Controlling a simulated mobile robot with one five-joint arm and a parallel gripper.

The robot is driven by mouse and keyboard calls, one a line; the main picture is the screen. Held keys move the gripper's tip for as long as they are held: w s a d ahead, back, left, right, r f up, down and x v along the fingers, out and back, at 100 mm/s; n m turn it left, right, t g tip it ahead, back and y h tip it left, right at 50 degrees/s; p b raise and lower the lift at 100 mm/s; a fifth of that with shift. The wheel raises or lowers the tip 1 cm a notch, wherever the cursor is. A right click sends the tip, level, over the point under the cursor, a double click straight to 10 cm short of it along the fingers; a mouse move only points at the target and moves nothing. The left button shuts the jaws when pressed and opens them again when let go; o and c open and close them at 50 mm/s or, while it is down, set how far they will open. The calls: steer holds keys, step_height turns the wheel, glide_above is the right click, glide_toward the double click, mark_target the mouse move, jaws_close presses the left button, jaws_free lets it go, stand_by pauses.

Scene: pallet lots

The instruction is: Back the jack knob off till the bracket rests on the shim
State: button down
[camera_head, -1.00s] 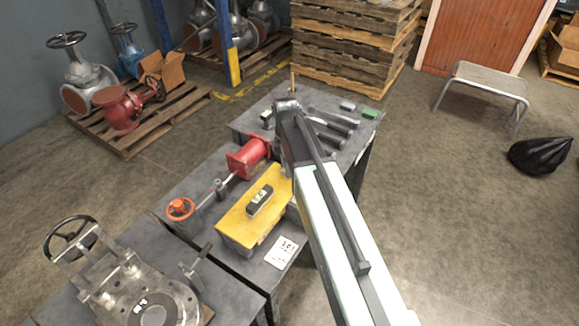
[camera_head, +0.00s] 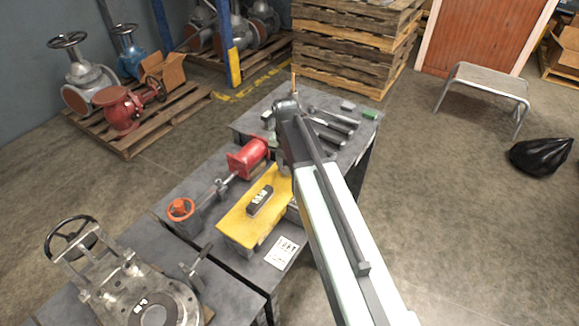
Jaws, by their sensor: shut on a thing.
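A yellow block-like piece (camera_head: 236,222), which I take to be the bracket, lies on the dark bench. A small black-topped box with a pale label (camera_head: 260,200) sits on it. My arm reaches from the lower right over the bench. My gripper (camera_head: 283,163) points down from the arm's end at the far right end of the yellow piece. It is shut on what I take to be the jack knob, which the arm and jaws hide. I cannot make out the shim or any gap under the bracket.
A red flanged cylinder (camera_head: 247,156) with a rod and orange handwheel (camera_head: 181,209) lies left of the bracket. A metal valve assembly (camera_head: 140,300) stands at front left. Dark cylindrical parts (camera_head: 335,123) lie behind the arm. A white card (camera_head: 282,252) lies near the bench's front edge.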

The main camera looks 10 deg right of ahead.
mark_target(287, 169)
steer(key=shift+w+d+n, duration=0.1)
steer(key=shift+w+n, duration=0.05)
steer(key=shift+n, duration=0.75)
steer(key=c, duration=1)
jaws_free()
steer(key=shift+o, duration=0.2)
step_height(287, 169, up, 8)
steer(key=p, duration=0.8)
steer(key=shift+f, duration=0.1)
